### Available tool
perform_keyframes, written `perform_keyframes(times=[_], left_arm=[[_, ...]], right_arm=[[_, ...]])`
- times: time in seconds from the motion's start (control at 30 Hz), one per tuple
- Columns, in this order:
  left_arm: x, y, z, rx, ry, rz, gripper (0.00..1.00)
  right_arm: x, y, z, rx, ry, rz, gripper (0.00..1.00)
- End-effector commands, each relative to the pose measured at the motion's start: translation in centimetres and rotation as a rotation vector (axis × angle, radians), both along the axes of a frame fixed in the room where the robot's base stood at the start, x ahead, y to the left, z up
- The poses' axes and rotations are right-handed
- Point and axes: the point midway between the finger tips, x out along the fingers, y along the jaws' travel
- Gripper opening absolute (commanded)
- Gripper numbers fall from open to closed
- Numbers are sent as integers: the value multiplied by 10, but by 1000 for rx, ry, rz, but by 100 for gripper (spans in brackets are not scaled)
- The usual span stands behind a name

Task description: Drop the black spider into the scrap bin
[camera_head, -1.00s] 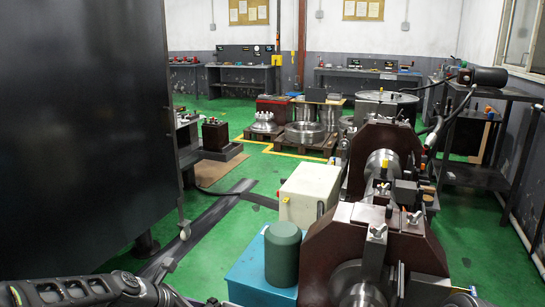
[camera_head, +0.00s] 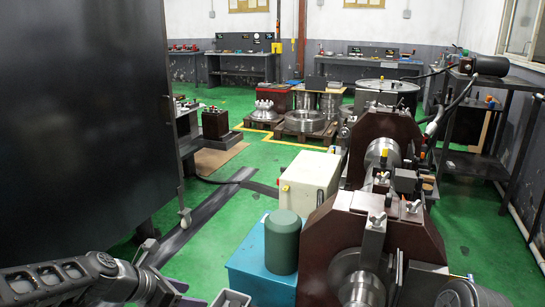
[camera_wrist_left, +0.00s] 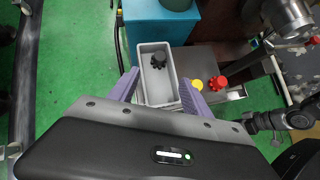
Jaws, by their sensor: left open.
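The grey scrap bin (camera_wrist_left: 146,94) is an open rectangular tray below my left gripper in the wrist view; its corner also shows at the bottom of the head view (camera_head: 232,299). A small black lobed piece, which looks like the black spider (camera_wrist_left: 158,61), shows within the bin's outline towards its far end. Whether it rests on the bin floor is hard to tell. My left gripper (camera_wrist_left: 159,92) is open, with its purple fingers apart on either side of the bin's outline and nothing between the tips. My right gripper is not clearly visible.
A blue box (camera_head: 250,262) with a green cylinder (camera_head: 283,240) stands beside the bin. The brown-flanged fixture (camera_head: 320,240) is to its right. Yellow (camera_wrist_left: 197,84) and red knobs (camera_wrist_left: 217,83) lie close to my right finger. Green floor is open on the left.

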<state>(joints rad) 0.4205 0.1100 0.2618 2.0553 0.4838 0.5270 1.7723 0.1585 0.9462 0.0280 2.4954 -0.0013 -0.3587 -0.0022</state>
Motion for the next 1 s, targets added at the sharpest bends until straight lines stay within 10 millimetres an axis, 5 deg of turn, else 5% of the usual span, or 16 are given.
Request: perform_keyframes(times=[0.2, 1.0], left_arm=[[-12, 10, 17, 0, 0, 0, 57], [-12, 11, 17, 0, 0, 0, 57]], right_arm=[[0, 0, 2, 0, 0, 0, 36], [0, 0, 2, 0, 0, 0, 36]])
